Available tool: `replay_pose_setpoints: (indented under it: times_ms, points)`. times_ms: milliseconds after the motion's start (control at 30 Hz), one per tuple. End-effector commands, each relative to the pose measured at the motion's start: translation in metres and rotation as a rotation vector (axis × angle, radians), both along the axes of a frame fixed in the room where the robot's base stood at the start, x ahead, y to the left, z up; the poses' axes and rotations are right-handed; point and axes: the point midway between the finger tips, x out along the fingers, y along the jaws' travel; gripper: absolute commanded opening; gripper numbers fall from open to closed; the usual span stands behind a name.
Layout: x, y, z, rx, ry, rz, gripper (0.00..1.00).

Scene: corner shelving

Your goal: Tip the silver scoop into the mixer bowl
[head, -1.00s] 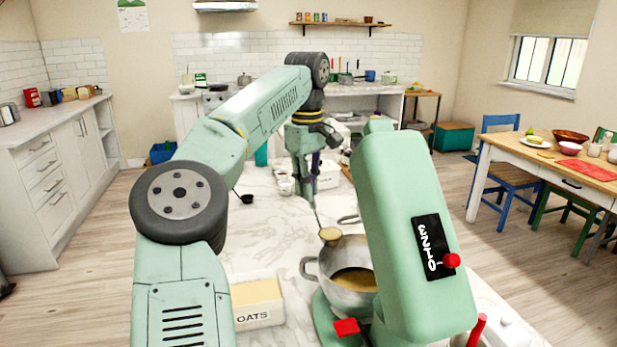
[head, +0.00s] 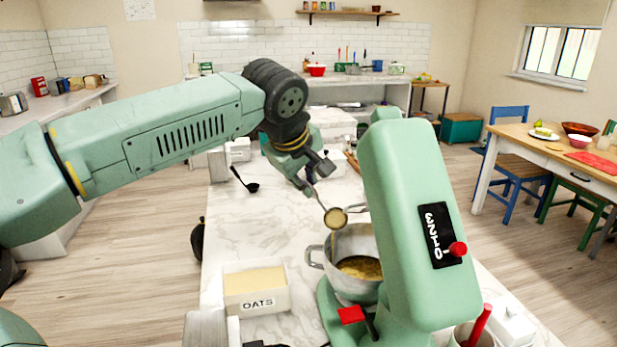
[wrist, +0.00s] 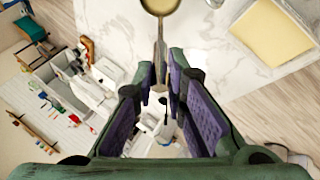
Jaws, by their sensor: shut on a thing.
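The silver scoop (head: 335,218) hangs just above the left rim of the mixer bowl, tilted, with its round cup facing the head camera. A pale tan fill shows in its cup (wrist: 160,4) in the wrist view. My gripper (head: 308,186) is shut on the scoop's handle, which runs between the purple finger pads in the wrist view (wrist: 162,88). The silver mixer bowl (head: 343,283) stands under the green mixer head (head: 405,190) and holds a golden-brown mass. The mixer head hides the bowl's right side.
A white box marked OATS (head: 256,303) with pale contents stands left of the mixer. A black ladle (head: 244,181) lies farther back on the marble counter (head: 240,225). A red-handled tool (head: 478,325) stands in a container at front right.

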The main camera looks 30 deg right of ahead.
Motion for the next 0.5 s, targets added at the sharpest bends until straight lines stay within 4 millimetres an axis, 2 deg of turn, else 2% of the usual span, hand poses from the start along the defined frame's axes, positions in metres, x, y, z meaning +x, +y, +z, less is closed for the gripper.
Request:
replay_pose_setpoints:
  times_ms: [33, 500]
  points:
    - [-0.0002, 0.0008, -0.0045, -0.011, -0.010, 0.002, 0.00]
    - [-0.0094, 0.0094, -0.0074, -0.090, -0.093, 0.002, 0.00]
